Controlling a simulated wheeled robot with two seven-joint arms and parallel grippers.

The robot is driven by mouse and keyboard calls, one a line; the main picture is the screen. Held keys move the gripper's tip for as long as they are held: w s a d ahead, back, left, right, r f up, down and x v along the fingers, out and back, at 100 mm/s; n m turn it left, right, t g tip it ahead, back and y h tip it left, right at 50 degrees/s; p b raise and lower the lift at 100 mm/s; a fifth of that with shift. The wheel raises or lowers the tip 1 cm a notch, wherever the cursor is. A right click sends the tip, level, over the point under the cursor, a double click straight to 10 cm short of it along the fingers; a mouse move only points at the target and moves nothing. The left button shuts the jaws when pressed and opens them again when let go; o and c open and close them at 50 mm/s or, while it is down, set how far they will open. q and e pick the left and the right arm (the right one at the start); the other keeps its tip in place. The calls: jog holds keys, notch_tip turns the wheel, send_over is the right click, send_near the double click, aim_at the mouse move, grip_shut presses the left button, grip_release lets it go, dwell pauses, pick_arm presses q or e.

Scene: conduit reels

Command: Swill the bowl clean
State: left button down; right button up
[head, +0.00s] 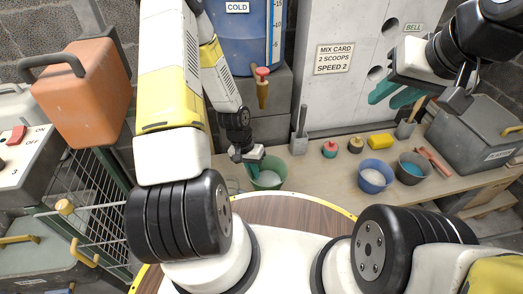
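A green bowl (269,182) with pale contents stands on the bench under my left gripper (256,168). The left gripper's teal fingers reach down to the bowl's left rear rim; whether they grip it is too small to tell. A blue bowl (374,183) with whitish contents and a dark grey bowl (411,175) with blue contents stand further right. My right gripper (394,95) is raised at the upper right, in front of the grey wall panel, with its teal fingers apart and nothing between them.
A blue barrel marked COLD (247,40) with a red-handled tap (262,80) stands behind the green bowl. An orange can (85,95) is at left.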

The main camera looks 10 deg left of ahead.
aim_at(265, 182)
pick_arm(q)
jog(key=d, duration=0.3)
jog(key=shift+d, duration=0.1)
jog(key=a, duration=0.6)
jog(key=d, duration=0.5)
jog(key=shift+d, duration=0.4)
jog(key=shift+a, duration=0.15)
